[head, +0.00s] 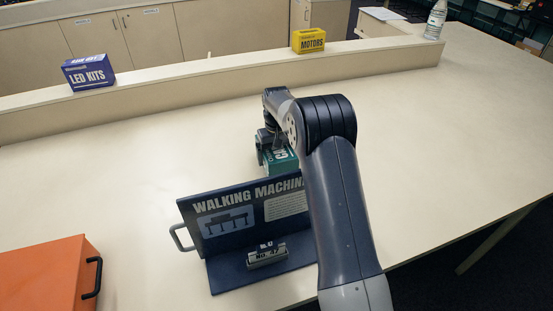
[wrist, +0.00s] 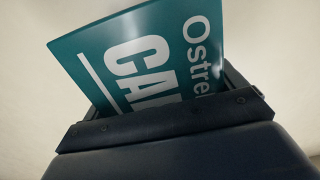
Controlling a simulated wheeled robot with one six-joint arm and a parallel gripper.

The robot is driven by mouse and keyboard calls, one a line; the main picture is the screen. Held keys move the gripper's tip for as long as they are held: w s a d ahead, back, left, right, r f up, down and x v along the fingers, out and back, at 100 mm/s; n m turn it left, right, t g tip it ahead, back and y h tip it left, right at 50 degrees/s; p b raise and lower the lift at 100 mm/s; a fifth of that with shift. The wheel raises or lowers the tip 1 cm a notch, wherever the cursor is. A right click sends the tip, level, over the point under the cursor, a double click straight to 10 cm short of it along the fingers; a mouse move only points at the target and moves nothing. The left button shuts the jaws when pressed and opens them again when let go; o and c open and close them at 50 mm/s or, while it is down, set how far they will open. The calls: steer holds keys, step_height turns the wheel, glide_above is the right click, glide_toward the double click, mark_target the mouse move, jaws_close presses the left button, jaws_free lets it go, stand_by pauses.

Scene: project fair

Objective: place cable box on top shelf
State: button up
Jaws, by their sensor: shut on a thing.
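The cable box is a teal green box with white lettering. In the head view the cable box (head: 281,161) is just behind the walking machine display, partly hidden by that display and my arm. My gripper (head: 262,148) is shut on it. In the wrist view the cable box (wrist: 140,62) stands out from the dark jaws (wrist: 170,122), its printed face tilted. I cannot tell whether its bottom touches the table. The top shelf (head: 200,75) is the long raised ledge along the back of the table.
The walking machine display (head: 245,222) and an orange case (head: 45,275) occupy the front.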

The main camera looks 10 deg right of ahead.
steer(key=shift+f, duration=1.25)
steer(key=shift+f, duration=0.15)
steer(key=o, duration=1.1)
steer(key=shift+c, duration=0.2)
